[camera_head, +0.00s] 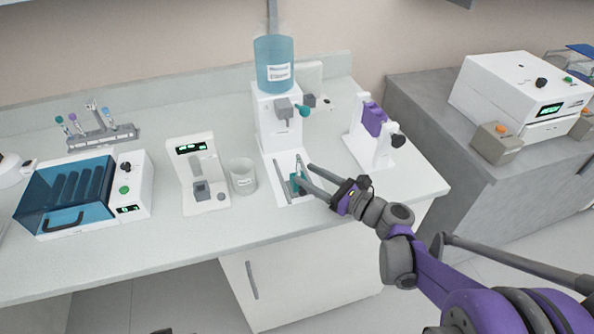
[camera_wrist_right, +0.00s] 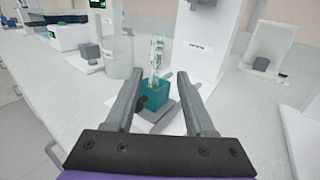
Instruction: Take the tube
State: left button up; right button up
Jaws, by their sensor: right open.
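A clear tube (camera_wrist_right: 156,57) stands upright in a small teal block (camera_wrist_right: 153,94) in the right wrist view. The teal block also shows in the head view (camera_head: 295,183), on the white base of the dispenser with the blue bottle; the tube is hard to make out there. My right gripper (camera_wrist_right: 158,80) is open, with one finger on each side of the block and tube. The fingers look apart from the tube. In the head view, my right gripper (camera_head: 302,175) reaches in from the right, low over the dispenser's base. My left gripper is not in view.
The dispenser with its blue bottle (camera_head: 275,64) rises behind the block. A clear beaker (camera_head: 243,177) and a white device (camera_head: 197,176) stand to the left. A white stand with a purple part (camera_head: 374,121) is to the right. The counter's front strip (camera_head: 130,250) is clear.

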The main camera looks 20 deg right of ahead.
jog(key=x, duration=0.6)
jog(key=shift+a+r, duration=0.1)
jog(key=shift+a, duration=0.35)
grip_shut()
